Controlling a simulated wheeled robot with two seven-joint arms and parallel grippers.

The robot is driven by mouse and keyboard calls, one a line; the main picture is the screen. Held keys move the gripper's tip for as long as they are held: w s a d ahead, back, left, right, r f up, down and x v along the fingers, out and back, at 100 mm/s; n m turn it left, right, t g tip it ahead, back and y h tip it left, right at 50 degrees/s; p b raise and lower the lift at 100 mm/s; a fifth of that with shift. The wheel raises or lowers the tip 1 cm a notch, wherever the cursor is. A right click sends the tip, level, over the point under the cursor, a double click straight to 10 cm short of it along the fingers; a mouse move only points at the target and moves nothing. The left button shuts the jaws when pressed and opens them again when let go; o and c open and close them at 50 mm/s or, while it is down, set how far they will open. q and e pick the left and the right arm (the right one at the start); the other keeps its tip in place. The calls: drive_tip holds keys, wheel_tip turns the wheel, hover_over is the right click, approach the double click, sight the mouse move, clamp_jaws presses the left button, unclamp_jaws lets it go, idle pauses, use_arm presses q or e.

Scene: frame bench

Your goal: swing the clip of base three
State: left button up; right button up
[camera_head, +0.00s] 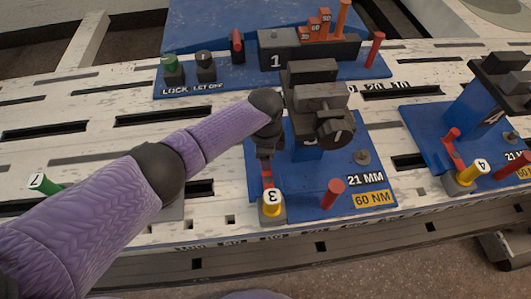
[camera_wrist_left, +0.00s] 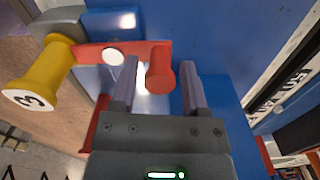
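Base three (camera_head: 305,200) is a blue plate in the middle of the head view, with a dark grey fixture (camera_head: 320,100) standing on it. Its red clip (camera_head: 267,177) is at the plate's left side, beside the yellow peg (camera_head: 272,207) marked 3. In the left wrist view the red clip (camera_wrist_left: 135,52) is a bar running from near the yellow peg (camera_wrist_left: 45,75) to a round red post. My left gripper (camera_head: 266,152) is over the clip; in the wrist view its fingers (camera_wrist_left: 160,85) are apart, on either side of the red post. My right gripper is not in view.
Base four (camera_head: 440,150), with its own red clip and yellow peg, is at the right. A blue panel (camera_head: 200,85) with lock and let-off knobs stands behind. A red peg (camera_head: 332,193) stands on base three. A green peg (camera_head: 43,184) is at left. The slotted bench between is mostly clear.

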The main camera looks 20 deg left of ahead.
use_arm(q)
clamp_jaws()
